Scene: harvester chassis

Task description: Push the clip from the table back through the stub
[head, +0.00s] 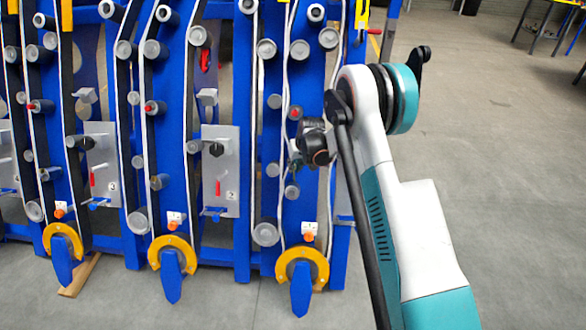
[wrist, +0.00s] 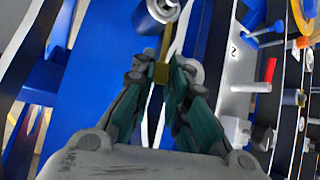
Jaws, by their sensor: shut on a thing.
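My gripper (wrist: 160,75) is shut on a small brass-yellow clip (wrist: 161,72) in the wrist view. A thin part of the clip points up the picture, towards a grey cylindrical stub (wrist: 152,18) on the blue upright. The clip's tip is close to the stub's end; I cannot tell whether it touches or enters it. In the head view my gripper (head: 296,156) is at the right-hand blue upright, largely hidden by my own wrist. The clip cannot be made out there, and no table with clips is recognisable.
Blue uprights (head: 175,225) carry grey rollers, dark belts and yellow half-rings (head: 303,254) at their feet. A metal plate (head: 222,165) with a red lever (head: 218,187) stands left of my gripper. Open grey floor (head: 510,170) lies to the right.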

